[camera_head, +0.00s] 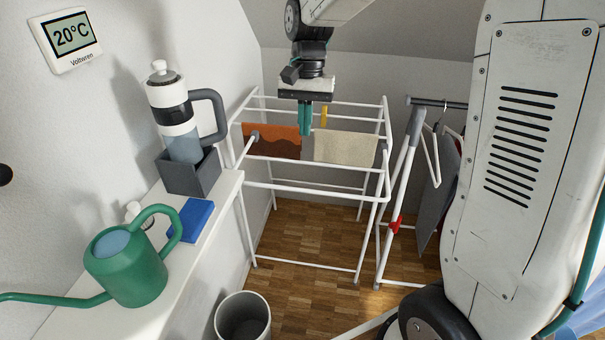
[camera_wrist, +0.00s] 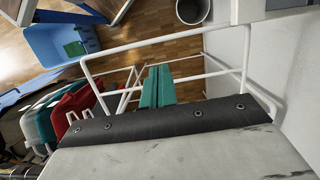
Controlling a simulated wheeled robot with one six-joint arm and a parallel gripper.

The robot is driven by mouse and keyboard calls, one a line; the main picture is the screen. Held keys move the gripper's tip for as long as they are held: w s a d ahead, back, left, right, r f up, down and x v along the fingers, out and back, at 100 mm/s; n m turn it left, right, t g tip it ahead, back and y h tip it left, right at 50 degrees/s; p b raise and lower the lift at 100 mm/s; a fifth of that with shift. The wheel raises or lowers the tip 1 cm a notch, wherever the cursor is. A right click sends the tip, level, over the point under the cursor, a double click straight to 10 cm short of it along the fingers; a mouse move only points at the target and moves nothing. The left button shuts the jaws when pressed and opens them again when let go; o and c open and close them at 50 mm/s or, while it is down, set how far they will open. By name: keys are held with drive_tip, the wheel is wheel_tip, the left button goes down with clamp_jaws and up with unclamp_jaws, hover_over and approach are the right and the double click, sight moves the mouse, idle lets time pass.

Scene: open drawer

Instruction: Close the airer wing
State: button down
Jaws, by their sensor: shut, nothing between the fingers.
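The white airer (camera_head: 310,187) stands on the floor in the middle of the head view. A rust-brown cloth (camera_head: 272,145) and a beige cloth (camera_head: 340,148) hang over its rods. A white rod frame juts from its near side at about top height and looks like the wing; I cannot tell its exact angle. My gripper (camera_head: 305,130) points down over the airer's top, its teal fingers together and empty, in front of the brown cloth's right edge. In the wrist view, the fingers (camera_wrist: 158,84) show near white rods (camera_wrist: 165,41); contact is unclear.
A white ledge at left holds a green watering can (camera_head: 128,265), a blue block (camera_head: 192,218) and a French press (camera_head: 178,118) in a grey box. A bin (camera_head: 243,318) stands in front. A clothes rail (camera_head: 398,190) with a hanger is close on the right.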

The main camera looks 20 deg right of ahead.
wheel_tip(320, 180, down, 14)
drive_tip(key=s+a, duration=0.1)
drive_tip(key=s, duration=0.1)
drive_tip(key=shift+a, duration=0.25)
drive_tip(key=shift+f, duration=0.1)
